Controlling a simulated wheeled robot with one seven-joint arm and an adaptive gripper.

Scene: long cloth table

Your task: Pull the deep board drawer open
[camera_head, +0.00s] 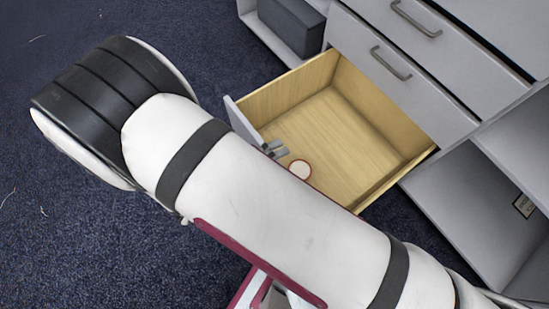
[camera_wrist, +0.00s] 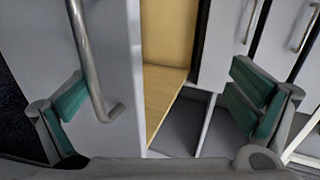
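The deep drawer (camera_head: 335,130) stands pulled out of the grey cabinet, its pale wooden inside showing in the head view. In the wrist view its grey front (camera_wrist: 118,45) and bar handle (camera_wrist: 87,55) are at the left. My gripper (camera_wrist: 165,95) is wide open, with teal pads. The handle is close to the left finger, and I cannot tell whether they touch. The right finger is far from the handle. In the head view my arm hides most of the drawer front and its handle; only a small grey part of the gripper shows beside the drawer.
A closed drawer (camera_head: 405,85) with a bar handle is above the open one. A small white disc with a red rim (camera_head: 300,169) shows against the drawer floor. A dark box (camera_head: 292,25) sits in an open compartment. Dark blue carpet (camera_head: 120,240) is clear at the left.

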